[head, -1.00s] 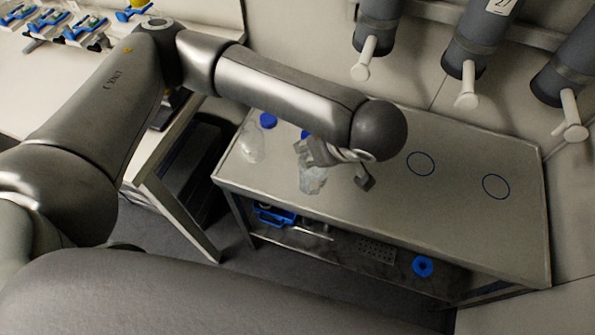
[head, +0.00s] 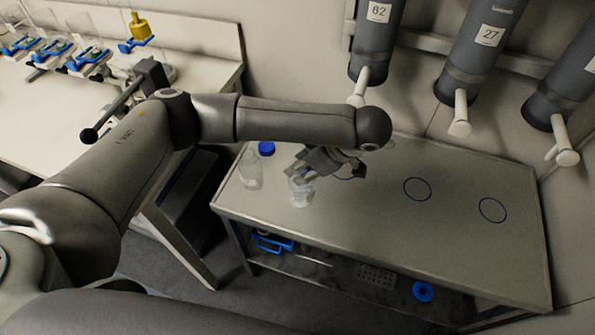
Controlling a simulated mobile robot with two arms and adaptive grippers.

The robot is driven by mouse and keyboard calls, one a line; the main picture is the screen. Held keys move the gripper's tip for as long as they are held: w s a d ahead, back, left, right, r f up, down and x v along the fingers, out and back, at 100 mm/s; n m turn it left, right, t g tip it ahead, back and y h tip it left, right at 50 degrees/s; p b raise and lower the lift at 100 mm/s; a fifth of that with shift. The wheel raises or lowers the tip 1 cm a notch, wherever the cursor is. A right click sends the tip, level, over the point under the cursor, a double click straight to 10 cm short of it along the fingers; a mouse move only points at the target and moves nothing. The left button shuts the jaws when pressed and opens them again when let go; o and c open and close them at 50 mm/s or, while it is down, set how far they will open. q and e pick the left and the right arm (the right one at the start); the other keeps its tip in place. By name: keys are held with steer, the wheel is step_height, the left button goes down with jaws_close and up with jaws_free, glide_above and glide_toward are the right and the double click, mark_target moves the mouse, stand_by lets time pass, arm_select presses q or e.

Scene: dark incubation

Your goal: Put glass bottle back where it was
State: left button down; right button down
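A clear glass bottle (head: 300,192) is near the left part of the grey table, its cap hidden by my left gripper. My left gripper (head: 302,172) reaches down over the bottle's top and appears shut on its neck. The bottle looks roughly upright; I cannot tell whether its base touches the table. A second clear bottle (head: 250,174) with a blue cap (head: 266,148) stands to its left. Blue circles are marked on the table: one middle circle (head: 417,189), one right circle (head: 492,210), and one partly hidden behind my gripper. My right gripper is not in view.
The table's (head: 455,240) right side is clear. Grey cylinders (head: 470,55) with white handles hang on the wall behind it. A lower shelf holds a blue ring (head: 422,291) and a blue item (head: 272,242). A white bench (head: 40,110) with glassware stands at left.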

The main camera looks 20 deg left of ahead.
arm_select(q)
steer(key=f, duration=0.1)
steer(key=w+a+f, duration=0.1)
steer(key=w+f+b, duration=0.1)
steer(key=shift+a+f, duration=0.15)
steer(key=shift+a, duration=0.15)
steer(key=shift+w+a+f, duration=0.1)
steer(key=shift+w+f, duration=0.05)
steer(key=shift+f, duration=0.7)
steer(key=shift+w+a+f, duration=0.1)
steer(key=shift+f, duration=0.7)
steer(key=c, duration=1)
jaws_free()
steer(key=shift+s+f, duration=0.1)
steer(key=shift+o, duration=0.2)
steer(key=v, duration=1.2)
steer(key=shift+d, duration=0.1)
